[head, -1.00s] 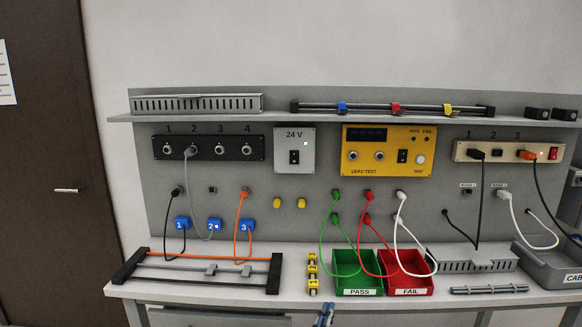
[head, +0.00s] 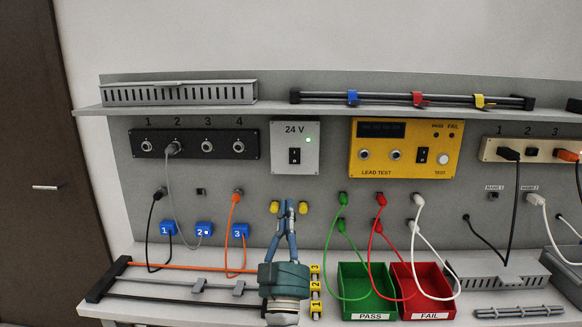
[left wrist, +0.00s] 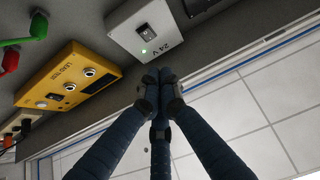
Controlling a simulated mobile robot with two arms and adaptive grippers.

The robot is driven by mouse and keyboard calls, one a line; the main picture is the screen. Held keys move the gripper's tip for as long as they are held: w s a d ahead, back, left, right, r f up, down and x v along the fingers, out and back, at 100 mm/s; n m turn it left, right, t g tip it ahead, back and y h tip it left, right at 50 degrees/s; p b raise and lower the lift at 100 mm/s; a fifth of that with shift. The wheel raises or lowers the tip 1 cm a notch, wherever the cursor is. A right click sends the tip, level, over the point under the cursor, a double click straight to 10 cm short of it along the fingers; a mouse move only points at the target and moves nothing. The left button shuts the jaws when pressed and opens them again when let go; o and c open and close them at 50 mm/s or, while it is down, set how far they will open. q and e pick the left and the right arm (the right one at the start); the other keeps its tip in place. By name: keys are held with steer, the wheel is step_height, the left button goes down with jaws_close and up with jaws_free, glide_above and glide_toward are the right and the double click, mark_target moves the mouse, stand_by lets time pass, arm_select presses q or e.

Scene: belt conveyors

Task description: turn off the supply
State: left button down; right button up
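The 24 V supply (head: 294,148) is a light grey box on the back panel. It has a black rocker switch (head: 294,156) and a lit green lamp (head: 308,140). My left gripper (head: 285,206) points up below the box, apart from it, with its fingers together and empty. In the left wrist view the supply (left wrist: 145,28) shows at the top, with its lamp lit green, just beyond the closed fingertips (left wrist: 157,76). My right gripper is in no view.
A black four-socket strip (head: 193,145) is left of the supply, and the yellow lead tester (head: 405,148) is right of it. Yellow knobs (head: 303,207) flank my fingertips. Hanging cables, a green bin (head: 367,306) and a red bin (head: 422,306) are to the right. A shelf (head: 330,110) overhangs above.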

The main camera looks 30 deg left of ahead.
mark_target(291, 154)
arm_select(q)
steer(key=p+x, duration=0.1)
steer(key=x, duration=0.3)
steer(key=w+f+p+x, duration=0.1)
steer(key=x, duration=0.3)
steer(key=f+p+x, duration=0.1)
steer(key=p+x, duration=0.1)
steer(key=x, duration=0.2)
steer(key=shift+w+a+r, duration=0.15)
steer(key=shift+w+a, duration=0.25)
steer(key=shift+a, duration=0.05)
steer(key=shift+w, duration=0.1)
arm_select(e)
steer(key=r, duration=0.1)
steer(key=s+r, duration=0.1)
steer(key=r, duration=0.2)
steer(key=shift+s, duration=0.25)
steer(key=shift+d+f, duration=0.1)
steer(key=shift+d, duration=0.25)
